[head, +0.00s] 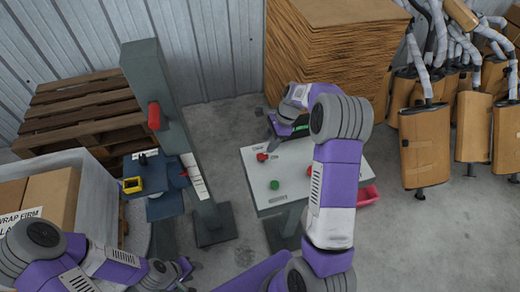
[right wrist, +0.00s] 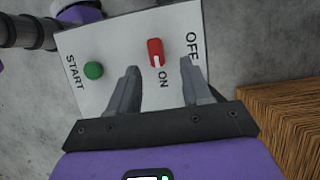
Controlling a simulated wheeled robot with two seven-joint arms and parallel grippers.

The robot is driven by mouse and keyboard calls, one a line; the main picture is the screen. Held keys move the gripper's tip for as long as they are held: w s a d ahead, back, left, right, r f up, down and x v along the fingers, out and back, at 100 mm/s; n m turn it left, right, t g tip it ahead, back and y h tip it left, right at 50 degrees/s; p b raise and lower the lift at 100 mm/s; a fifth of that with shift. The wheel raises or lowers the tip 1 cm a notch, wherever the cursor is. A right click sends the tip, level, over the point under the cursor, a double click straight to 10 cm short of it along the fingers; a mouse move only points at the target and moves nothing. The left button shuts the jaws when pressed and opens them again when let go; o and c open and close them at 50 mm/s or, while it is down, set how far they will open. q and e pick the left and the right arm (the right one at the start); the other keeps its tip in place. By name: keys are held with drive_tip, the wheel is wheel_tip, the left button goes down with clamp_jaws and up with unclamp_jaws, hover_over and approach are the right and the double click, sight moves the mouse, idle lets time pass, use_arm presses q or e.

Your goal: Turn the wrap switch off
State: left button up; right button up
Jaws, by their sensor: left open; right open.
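The wrap switch is a red knob (right wrist: 155,50) on a pale panel (right wrist: 112,50); its white mark points at the ON label. The OFF label stands to its right in the right wrist view. The knob also shows in the head view (head: 262,157). My right gripper (right wrist: 160,70) is open above the panel, its two fingers apart and the knob seen beyond the gap between the tips. No contact is visible. My left gripper (head: 187,272) is open and empty at the lower left, far from the panel.
A green START button (right wrist: 93,70) sits beside the switch. A grey wrapping machine (head: 160,90) stands left of the panel. A red bin (head: 368,195) lies beside the panel.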

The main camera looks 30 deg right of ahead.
sight(263, 154)
drive_tip(key=x, duration=0.5)
drive_tip(key=shift+s+f, duration=0.1)
drive_tip(key=shift+s, duration=0.25)
drive_tip(key=shift+w+a+f, duration=0.1)
drive_tip(key=shift+a+f, duration=0.05)
drive_tip(key=shift+f, duration=0.2)
drive_tip(key=shift+c, duration=0.2)
clamp_jaws()
